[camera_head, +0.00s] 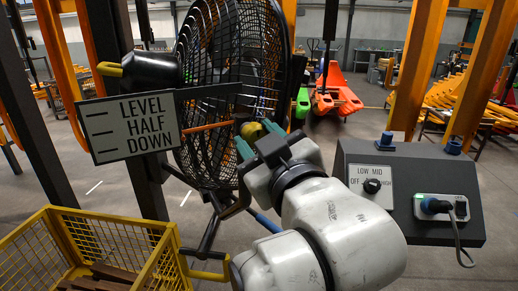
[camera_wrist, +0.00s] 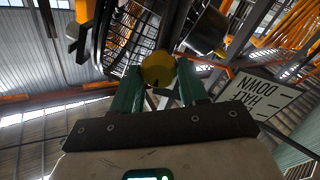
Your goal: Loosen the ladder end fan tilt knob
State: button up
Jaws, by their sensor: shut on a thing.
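The fan (camera_head: 215,75) has a black wire cage and stands at the upper middle in the head view. A round yellow knob (camera_head: 252,131) sits at the near side of the fan. It also shows in the wrist view (camera_wrist: 158,68), with a dark mark on its face. My gripper (camera_head: 256,138) has green fingers closed on the yellow knob, one on each side, in the wrist view (camera_wrist: 159,74). The sign (camera_head: 135,125) reads LEVEL, HALF, DOWN, and an orange pointer (camera_head: 208,127) lies just right of it. The fingers partly hide the knob.
A dark control box (camera_head: 410,165) with a LOW MID OFF dial (camera_head: 372,186) and a plugged cable stands at right. A yellow wire basket (camera_head: 165,245) is at lower left. A black cylinder with a yellow handle (camera_head: 112,69) is above the sign. Orange uprights (camera_head: 415,70) stand behind.

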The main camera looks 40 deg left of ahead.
jog(key=n+b, duration=0.4)
jog(key=n, duration=0.2)
jog(key=n+g+y+b, duration=0.1)
jog(key=n+b, duration=0.3)
jog(key=n, duration=0.2)
jog(key=shift+f+n+g, duration=0.2)
jog(key=shift+n+g, duration=0.1)
jog(key=shift+n, duration=0.3)
jog(key=o, duration=1.1)
jog(key=b+v, duration=0.2)
jog(key=v, duration=0.8)
jog(key=shift+s+d+f, duration=0.1)
jog(key=shift+d+f, duration=0.05)
jog(key=shift+d, duration=0.2)
